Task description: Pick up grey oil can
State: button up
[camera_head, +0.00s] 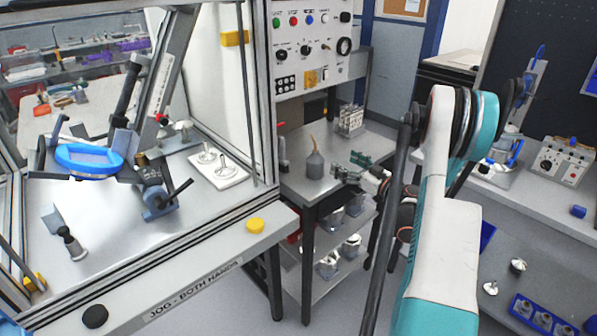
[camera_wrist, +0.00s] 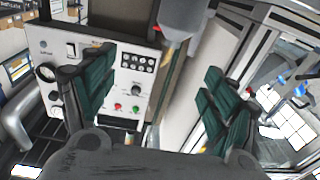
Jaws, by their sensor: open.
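The grey oil can (camera_head: 315,167) stands upright on the small grey side table (camera_head: 292,188), its thin brownish spout pointing up. In the wrist view the oil can (camera_wrist: 183,22) appears upside down at the top centre, ahead of the gap between my fingers, with its spout hanging down in the picture. My gripper (camera_head: 352,168) is just right of the can in the head view, with its green-padded fingers apart and the can outside them. In the wrist view my gripper (camera_wrist: 155,97) is open, with nothing between the pads.
A wire rack with small bottles (camera_head: 350,119) stands behind the can on the same table. The control panel (camera_head: 310,50) rises behind the table. The machine enclosure frame (camera_head: 262,100) stands close at the left. A lower shelf (camera_head: 325,285) holds several metal parts.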

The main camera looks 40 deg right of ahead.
aim_at(322, 164)
jog(key=shift+g+y, duration=0.3)
jog(key=shift+y, duration=0.2)
jog(key=w+f, duration=0.1)
jog(key=w, duration=0.1)
jog(key=w+a+f+b, duration=0.1)
jog(key=w, duration=0.1)
jog(key=w+a+f, duration=0.1)
jog(key=w+f, duration=0.1)
jog(key=shift+a+b, duration=0.1)
jog(key=shift+b, duration=0.3)
jog(key=shift+w+a+f+b, duration=0.1)
jog(key=shift+w+a+b, duration=0.2)
jog(key=shift+w, duration=0.7)
jog(key=shift+w+a+f+b, duration=0.1)
jog(key=shift+w+b, duration=0.3)
jog(key=shift+w, duration=0.6)
jog(key=shift+w+a+b, duration=0.15)
jog(key=shift+w+b, duration=0.2)
jog(key=shift+w, duration=0.65)
jog(key=shift+r, duration=0.1)
jog(key=c, duration=1.3)
